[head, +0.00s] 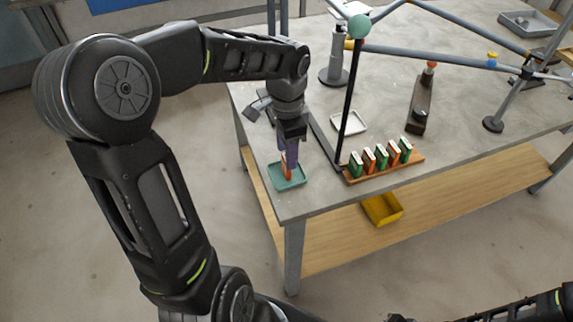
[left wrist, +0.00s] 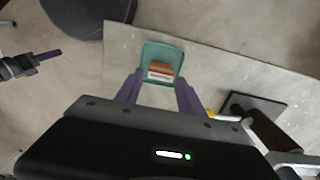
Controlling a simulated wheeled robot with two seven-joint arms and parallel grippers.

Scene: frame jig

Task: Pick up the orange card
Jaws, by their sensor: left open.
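An orange card (head: 287,168) with a pale band stands in a small green tray (head: 298,182) at the table's near left corner. In the left wrist view the card (left wrist: 160,71) shows between the two purple fingers, inside the tray (left wrist: 162,49). My left gripper (head: 289,160) points down over the tray, open, its fingertips close to the card. I cannot tell whether they touch it. The fingers partly hide the card in the head view. A purple-fingered gripper at the left of the left wrist view, my right one (left wrist: 55,54), is well away from the tray.
A wooden rack (head: 400,168) with several green and orange cards stands right of the tray. A white tray (head: 350,122) and a dark block (head: 420,105) lie farther back. A yellow bin (head: 382,209) is on the lower shelf.

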